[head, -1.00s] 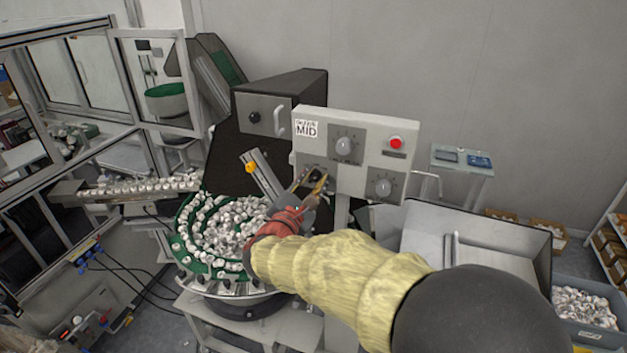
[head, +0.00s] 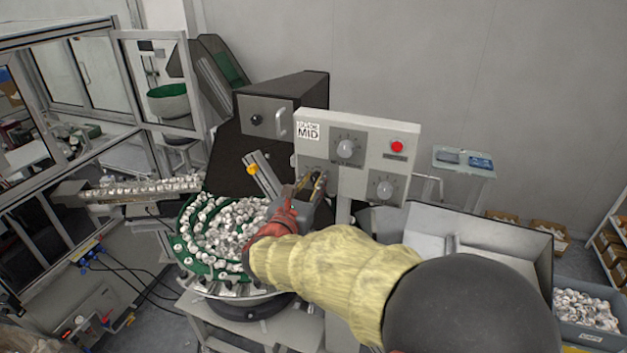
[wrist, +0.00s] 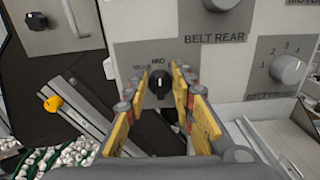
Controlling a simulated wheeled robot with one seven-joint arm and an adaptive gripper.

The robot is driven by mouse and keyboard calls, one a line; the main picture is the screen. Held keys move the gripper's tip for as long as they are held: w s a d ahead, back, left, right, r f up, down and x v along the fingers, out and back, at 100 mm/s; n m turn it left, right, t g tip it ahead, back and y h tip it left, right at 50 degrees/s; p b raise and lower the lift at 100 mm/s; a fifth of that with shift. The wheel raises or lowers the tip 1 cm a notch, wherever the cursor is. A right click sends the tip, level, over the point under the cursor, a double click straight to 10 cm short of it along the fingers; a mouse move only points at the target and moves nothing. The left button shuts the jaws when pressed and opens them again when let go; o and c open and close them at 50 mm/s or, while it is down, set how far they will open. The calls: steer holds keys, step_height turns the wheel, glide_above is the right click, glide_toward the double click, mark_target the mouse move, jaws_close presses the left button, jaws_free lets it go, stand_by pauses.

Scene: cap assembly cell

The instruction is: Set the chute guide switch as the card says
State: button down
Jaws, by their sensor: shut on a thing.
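The white card (head: 308,131) at the panel's upper left reads MID in large letters; its smaller top line is hard to read. The guide switch (wrist: 158,86) is a small black knob on the lower left of the grey control panel (head: 372,150). In the wrist view MID is printed above it, with a partly covered label to its left. The knob looks roughly upright, towards MID. My gripper (wrist: 164,84) is shut on the knob, one yellow finger on each side. In the head view my gripper (head: 313,182) largely hides the switch.
Two grey dials, the upper dial (head: 346,149) and lower right dial (head: 384,188), and a red button (head: 397,146) share the panel. A bowl of caps (head: 222,240) lies below left.

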stand_by(0.3)
steer(key=c, duration=1.6)
jaws_free()
steer(key=shift+c, duration=0.2)
steer(key=v, duration=1.2)
steer(key=shift+a, duration=0.1)
